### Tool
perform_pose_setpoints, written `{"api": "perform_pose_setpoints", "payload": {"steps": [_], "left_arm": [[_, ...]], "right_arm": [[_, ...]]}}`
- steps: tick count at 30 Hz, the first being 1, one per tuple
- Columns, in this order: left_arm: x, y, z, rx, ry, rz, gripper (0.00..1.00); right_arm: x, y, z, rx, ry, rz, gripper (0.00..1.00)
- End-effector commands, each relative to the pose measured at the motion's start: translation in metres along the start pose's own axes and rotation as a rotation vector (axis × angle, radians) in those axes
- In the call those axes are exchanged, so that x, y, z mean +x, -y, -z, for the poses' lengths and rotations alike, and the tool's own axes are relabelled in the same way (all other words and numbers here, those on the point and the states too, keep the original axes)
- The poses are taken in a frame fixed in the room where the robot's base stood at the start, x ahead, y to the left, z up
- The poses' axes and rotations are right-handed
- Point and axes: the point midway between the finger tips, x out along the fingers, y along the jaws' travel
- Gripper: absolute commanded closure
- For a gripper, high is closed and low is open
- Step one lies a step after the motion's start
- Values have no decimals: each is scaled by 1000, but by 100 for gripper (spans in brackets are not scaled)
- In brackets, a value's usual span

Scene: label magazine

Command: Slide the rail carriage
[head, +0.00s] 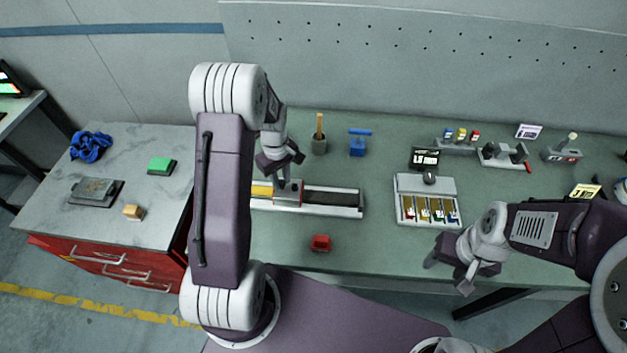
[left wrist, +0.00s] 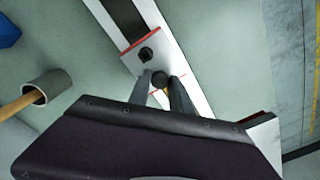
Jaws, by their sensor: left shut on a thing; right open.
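The rail (head: 333,210) lies left to right on the green bench, with a yellow stretch at its left and a dark slot at its right. The rail carriage (head: 289,194), a grey block with red edges, sits on the rail left of its middle. My left gripper (head: 284,184) is over the carriage. In the left wrist view the gripper (left wrist: 165,85) is shut on the dark knob (left wrist: 160,79) of the carriage (left wrist: 146,53). Part of the rail's left end is hidden by my left arm. My right gripper (head: 449,272) is open and empty at the bench's front edge.
A red block (head: 320,243) lies in front of the rail. A grey cup (head: 319,144) with a wooden handle and a blue item (head: 358,146) stand behind it. A tray (head: 421,184) with several coloured compartments is to the right.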

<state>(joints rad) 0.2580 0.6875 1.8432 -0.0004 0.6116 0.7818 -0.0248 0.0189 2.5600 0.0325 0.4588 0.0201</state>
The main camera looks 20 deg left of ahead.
Motion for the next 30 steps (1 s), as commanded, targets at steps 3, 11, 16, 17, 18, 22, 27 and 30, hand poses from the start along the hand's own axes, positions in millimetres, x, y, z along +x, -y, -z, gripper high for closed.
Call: {"api": "perform_pose_setpoints", "payload": {"steps": [3, 11, 16, 17, 18, 22, 27, 30], "left_arm": [[-2, 28, 30, -8, -3, -2, 100], [-2, 76, 78, -5, -4, -2, 100], [-1, 95, 97, -2, -4, -2, 100], [-1, 98, 100, -2, -4, -2, 100], [-1, 100, 102, -1, -4, -2, 100], [-1, 106, 108, 0, -3, -2, 100], [-1, 108, 110, 1, -4, -2, 100], [-1, 108, 110, 1, -4, -2, 100]], "right_arm": [[-3, 0, 0, 0, 0, 0, 48], [-7, 0, 1, 0, 0, 0, 48], [-8, 0, 1, 0, 0, 0, 48], [-9, 0, 1, 0, 0, 0, 48], [-9, 0, 1, 0, 0, 0, 48], [-9, 0, 1, 0, 0, 0, 48], [-9, 0, 1, 0, 0, 0, 48], [-9, 0, 1, 0, 0, 0, 48]]}}
